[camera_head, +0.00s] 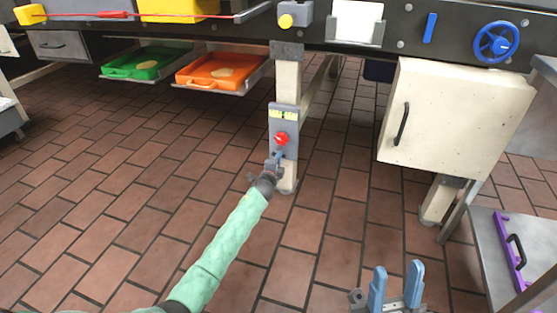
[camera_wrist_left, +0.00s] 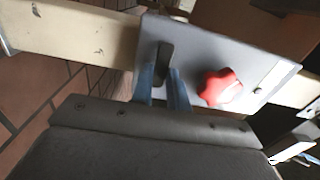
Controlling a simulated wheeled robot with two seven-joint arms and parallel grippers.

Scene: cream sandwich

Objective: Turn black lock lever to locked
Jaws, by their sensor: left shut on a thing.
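The black lock lever (camera_wrist_left: 165,62) sits on a grey panel (camera_wrist_left: 205,45) beside a red knob (camera_wrist_left: 220,87) in the left wrist view. The blue fingers of my left gripper (camera_wrist_left: 161,82) are shut on the lever, one on each side of it. In the head view my left gripper (camera_head: 274,162) is at the lower part of the panel (camera_head: 291,126), just below the red knob (camera_head: 281,138), and hides the lever. My right gripper (camera_head: 396,270) is open and empty at the bottom of the head view, its two blue fingers apart and pointing up.
The panel is on a cream post (camera_head: 288,80) under the machine. Green (camera_head: 143,62) and orange (camera_head: 222,71) trays lie to the left. A cream cabinet door (camera_head: 455,115) with a black handle and a side table (camera_head: 490,240) are on the right. Brick floor around the post is open.

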